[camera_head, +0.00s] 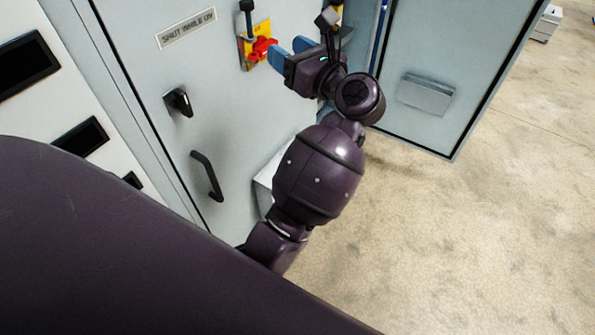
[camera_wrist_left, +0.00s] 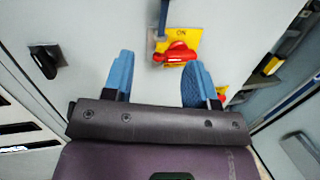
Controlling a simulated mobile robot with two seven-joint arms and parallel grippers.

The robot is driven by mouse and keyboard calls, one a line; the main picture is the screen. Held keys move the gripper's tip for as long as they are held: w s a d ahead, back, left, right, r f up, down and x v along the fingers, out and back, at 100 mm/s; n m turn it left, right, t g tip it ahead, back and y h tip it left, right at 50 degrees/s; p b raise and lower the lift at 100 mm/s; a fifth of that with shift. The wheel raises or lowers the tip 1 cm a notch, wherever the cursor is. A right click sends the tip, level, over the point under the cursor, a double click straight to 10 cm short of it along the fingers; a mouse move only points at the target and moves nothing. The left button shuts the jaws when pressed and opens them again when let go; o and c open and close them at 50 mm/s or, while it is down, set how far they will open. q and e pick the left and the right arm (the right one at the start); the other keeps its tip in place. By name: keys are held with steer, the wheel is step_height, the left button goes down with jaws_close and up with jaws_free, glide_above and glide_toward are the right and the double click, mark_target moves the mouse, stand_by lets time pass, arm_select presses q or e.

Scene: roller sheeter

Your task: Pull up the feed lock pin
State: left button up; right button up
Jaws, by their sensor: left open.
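I cannot make out for certain which part is the feed lock pin. A yellow plate (camera_head: 243,51) on the grey cabinet door carries a red handle (camera_head: 263,48); in the left wrist view the plate (camera_wrist_left: 191,43) reads "ON" above the red handle (camera_wrist_left: 175,54). A dark-headed upright rod (camera_head: 248,20) stands at the plate's upper edge; it shows as a blue-grey bar (camera_wrist_left: 162,18) in the left wrist view. My left gripper (camera_head: 287,48) is open, blue fingers apart, just right of the red handle and seemingly empty. My right gripper is out of view.
The door has a black knob (camera_head: 179,102), a black pull handle (camera_head: 206,176) and a "SHUT WHILE ON" label (camera_head: 186,27). An open grey door panel (camera_head: 440,60) stands to the right of my left arm. The concrete floor (camera_head: 450,240) at lower right is clear.

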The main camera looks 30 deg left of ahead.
arm_select(q)
steer(key=s+d+f+n+t+h+b, duration=0.1)
steer(key=s+f+n+t+h, duration=0.2)
steer(key=f+n+t+h, duration=0.4)
steer(key=s+d+f+n+t+h+b, duration=0.2)
steer(key=f+n+t+h, duration=0.6)
steer(key=f+n, duration=0.8)
steer(key=s+n+h, duration=0.1)
steer(key=n+h, duration=0.1)
steer(key=n, duration=0.5)
steer(key=shift+d+h, duration=0.25)
steer(key=shift+h, duration=0.15)
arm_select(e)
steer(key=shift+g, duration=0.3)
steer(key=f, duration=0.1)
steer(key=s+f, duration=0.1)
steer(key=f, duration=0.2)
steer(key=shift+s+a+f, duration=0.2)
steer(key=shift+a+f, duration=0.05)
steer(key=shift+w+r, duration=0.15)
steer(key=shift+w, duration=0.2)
